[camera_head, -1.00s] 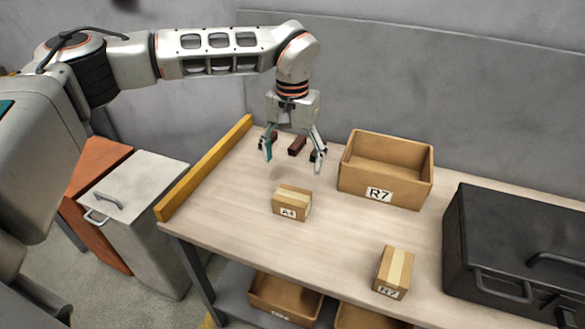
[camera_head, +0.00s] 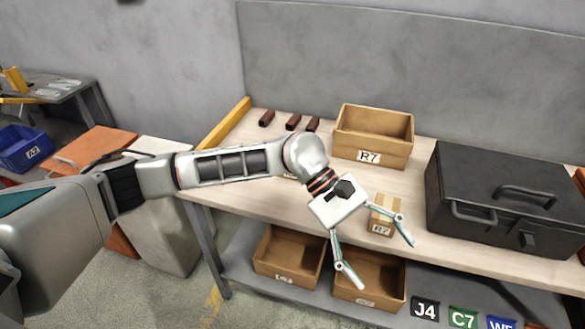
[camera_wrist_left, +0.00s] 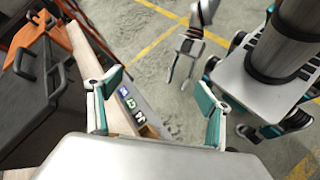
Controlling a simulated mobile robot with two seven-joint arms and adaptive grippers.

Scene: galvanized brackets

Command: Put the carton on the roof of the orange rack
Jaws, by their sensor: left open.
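A small tan carton (camera_head: 384,217) with a pale tape strip stands on the workbench, its label facing the front. A second carton, labelled A4 a second ago, is nearly all hidden behind my left arm. My left gripper (camera_head: 378,256) is open and empty, in front of the labelled carton in the head view and apart from it; its fingers also show in the left wrist view (camera_wrist_left: 158,88). An orange structure, perhaps the orange rack, shows at the head view's right edge (camera_head: 580,182) and beyond the black case in the wrist view (camera_wrist_left: 75,38). My right gripper (camera_wrist_left: 183,68) hangs open over the floor.
A black case (camera_head: 505,200) stands on the bench's right part. An open box R7 (camera_head: 372,150) and several dark brackets (camera_head: 292,122) are at the back. An orange-topped cabinet (camera_head: 95,148) stands left of the bench.

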